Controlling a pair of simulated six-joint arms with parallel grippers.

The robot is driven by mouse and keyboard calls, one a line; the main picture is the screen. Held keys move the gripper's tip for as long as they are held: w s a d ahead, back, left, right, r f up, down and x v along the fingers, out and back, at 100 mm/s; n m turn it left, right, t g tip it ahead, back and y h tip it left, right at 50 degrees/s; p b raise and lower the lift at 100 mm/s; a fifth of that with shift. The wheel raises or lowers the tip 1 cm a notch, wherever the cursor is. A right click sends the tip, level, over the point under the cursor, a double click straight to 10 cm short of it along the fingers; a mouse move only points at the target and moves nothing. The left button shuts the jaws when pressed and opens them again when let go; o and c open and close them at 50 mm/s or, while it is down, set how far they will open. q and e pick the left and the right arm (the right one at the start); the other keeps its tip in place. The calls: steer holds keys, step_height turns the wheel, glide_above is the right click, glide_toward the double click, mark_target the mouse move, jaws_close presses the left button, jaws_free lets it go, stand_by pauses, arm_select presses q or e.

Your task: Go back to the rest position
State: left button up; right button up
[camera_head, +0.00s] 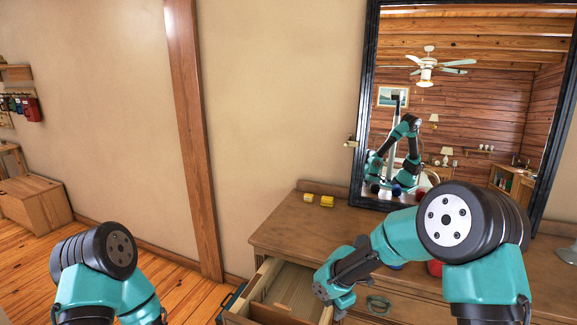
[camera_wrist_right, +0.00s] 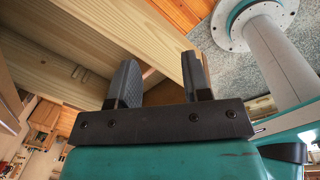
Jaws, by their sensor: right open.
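My right gripper (camera_wrist_right: 160,78) is open in the right wrist view, with its two dark fingers apart and nothing between them. Pale wooden boards lie just beyond the fingertips. In the head view my right arm reaches down over the open drawer (camera_head: 262,318) of the wooden dresser (camera_head: 290,229), and its end is at the drawer's right side. Whether it touches the drawer cannot be told. My left arm is bent at the lower left, and its gripper is out of the picture.
Two yellow objects, one on the left (camera_head: 309,198) and one on the right (camera_head: 327,201), lie on the dresser top. A blue thing (camera_head: 397,267) and a red thing (camera_head: 435,268) are partly hidden behind my right arm. A black-framed mirror (camera_head: 367,100) stands behind.

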arm_select(q)
steer(key=shift+s+a, duration=0.35)
steer(key=shift+a, duration=0.2)
arm_select(e)
steer(key=s+d+f+m+y, duration=0.1)
steer(key=s+d+f+m, duration=0.2)
steer(key=s+f+m, duration=0.6)
steer(key=s+d+f+m+y, duration=0.2)
steer(key=s+d+f+m, duration=0.2)
steer(key=s+f+m, duration=0.6)
steer(key=s+m, duration=0.5)
steer(key=m, duration=0.1)
steer(key=shift+d+f, duration=0.15)
steer(key=shift+d, duration=0.15)
